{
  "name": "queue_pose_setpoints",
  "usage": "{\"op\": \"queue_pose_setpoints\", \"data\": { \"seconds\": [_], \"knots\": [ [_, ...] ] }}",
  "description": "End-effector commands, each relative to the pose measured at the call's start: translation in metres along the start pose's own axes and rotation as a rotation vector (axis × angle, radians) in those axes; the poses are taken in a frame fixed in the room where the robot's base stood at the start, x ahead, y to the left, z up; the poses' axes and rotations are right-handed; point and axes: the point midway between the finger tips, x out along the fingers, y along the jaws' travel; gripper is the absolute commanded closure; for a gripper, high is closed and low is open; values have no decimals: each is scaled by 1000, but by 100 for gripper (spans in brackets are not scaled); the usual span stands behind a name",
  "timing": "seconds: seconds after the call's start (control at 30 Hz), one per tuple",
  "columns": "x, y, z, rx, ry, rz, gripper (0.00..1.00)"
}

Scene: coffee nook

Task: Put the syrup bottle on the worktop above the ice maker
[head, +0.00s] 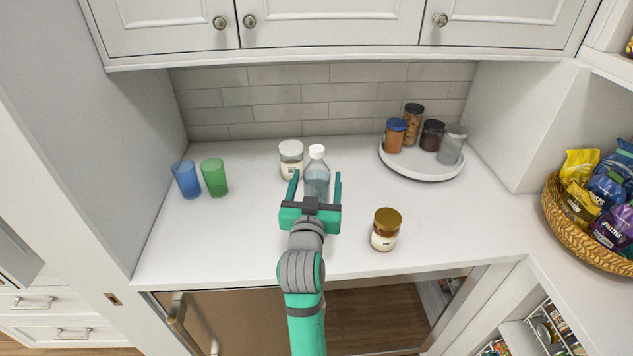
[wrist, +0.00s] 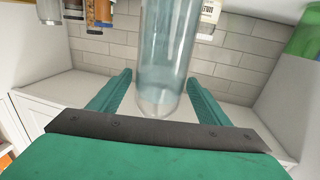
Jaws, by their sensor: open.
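The syrup bottle appears to be the clear bluish bottle with a white cap (head: 316,180), upright near the middle of the worktop (head: 270,240). My gripper (head: 315,185) is open, with one finger on each side of the bottle. The bottle's lower part is hidden behind the gripper in the head view. In the wrist view the clear bottle (wrist: 168,60) shows between the two spread fingers (wrist: 158,95). No appliance is clearly recognisable as the ice maker; a brown panel with a handle (head: 225,320) shows below the worktop's front edge.
A white-lidded jar (head: 291,160) stands close left of the bottle. A gold-lidded jar (head: 385,230) is at front right. Blue (head: 187,180) and green (head: 214,177) cups stand left. A round tray (head: 423,174) with several jars is back right. The front left worktop is clear.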

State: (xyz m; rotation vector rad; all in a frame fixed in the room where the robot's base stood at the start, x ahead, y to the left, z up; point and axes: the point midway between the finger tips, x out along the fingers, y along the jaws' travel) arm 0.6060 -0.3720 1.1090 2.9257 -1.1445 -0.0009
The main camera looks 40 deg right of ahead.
Motion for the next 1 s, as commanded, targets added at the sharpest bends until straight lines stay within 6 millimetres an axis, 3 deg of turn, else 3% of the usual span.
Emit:
{"op": "queue_pose_setpoints", "data": {
  "seconds": [0.17, 0.6, 0.8, 1.0],
  "knots": [
    [-21, 0, 0, 0, 1, 0, 29],
    [-102, 0, 0, 0, 0, -1, 29],
    [-118, 0, 0, 0, 0, 0, 29],
    [-121, 0, -1, 0, 0, 0, 29]
  ]
}}
